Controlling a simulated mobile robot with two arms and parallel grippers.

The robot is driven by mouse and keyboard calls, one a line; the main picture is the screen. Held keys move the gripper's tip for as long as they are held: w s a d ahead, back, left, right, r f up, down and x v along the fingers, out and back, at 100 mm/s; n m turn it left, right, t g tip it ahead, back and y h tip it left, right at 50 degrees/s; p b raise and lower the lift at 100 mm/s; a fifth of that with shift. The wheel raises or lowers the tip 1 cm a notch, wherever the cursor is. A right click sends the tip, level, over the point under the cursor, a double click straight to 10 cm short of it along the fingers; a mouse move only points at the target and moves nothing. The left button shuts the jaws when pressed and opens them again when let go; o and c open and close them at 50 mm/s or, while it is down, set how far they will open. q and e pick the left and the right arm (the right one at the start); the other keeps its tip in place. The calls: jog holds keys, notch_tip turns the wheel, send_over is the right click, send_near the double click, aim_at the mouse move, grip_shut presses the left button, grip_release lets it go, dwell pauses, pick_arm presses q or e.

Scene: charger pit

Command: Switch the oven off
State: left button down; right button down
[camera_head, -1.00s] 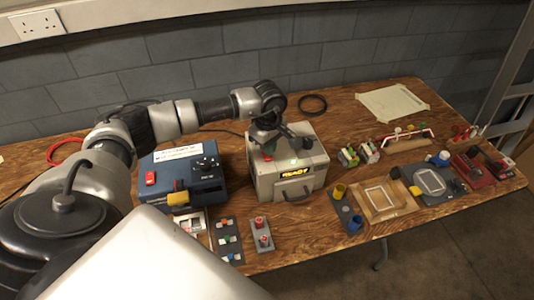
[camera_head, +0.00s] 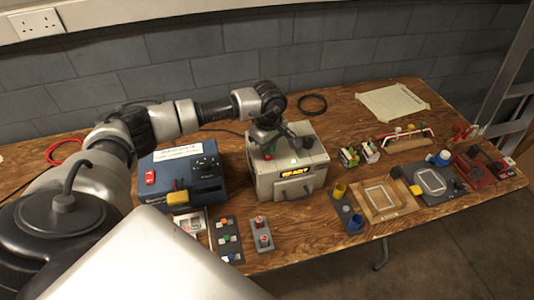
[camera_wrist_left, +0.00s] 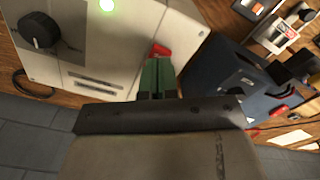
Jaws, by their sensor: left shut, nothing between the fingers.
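The oven, a beige box with a dark display reading READY (camera_head: 289,183), stands at the back middle of the table. Its top carries a dark knob (camera_wrist_left: 40,32) and a lit green lamp (camera_wrist_left: 107,5); the lamp also shows in the head view (camera_head: 294,161). A red switch (camera_wrist_left: 160,50) is on the top near the side edge. My left gripper (camera_wrist_left: 158,66), with green fingers, is shut and empty right at the red switch. I cannot tell whether they touch. In the head view the gripper (camera_head: 267,149) is above the oven top, partly hidden by its wrist. My right gripper is not in view.
A blue box (camera_head: 205,188) with its own red switch (camera_head: 150,177) stands close to the left of the oven. Small blocks with coloured parts (camera_head: 228,238) lie in front. A black ring (camera_head: 312,104) lies behind.

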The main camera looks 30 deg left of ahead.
pick_arm(q)
jog(key=shift+s+f+b, duration=0.1)
jog(key=shift+f+b, duration=0.95)
jog(key=shift+f, duration=0.15)
dwell(0.4)
jog(key=shift+r+p, duration=0.55)
jog(key=shift+r, duration=0.15)
jog(key=shift+r+p, duration=1.5)
jog(key=shift+r, duration=1.35)
jog(key=shift+f, duration=0.1)
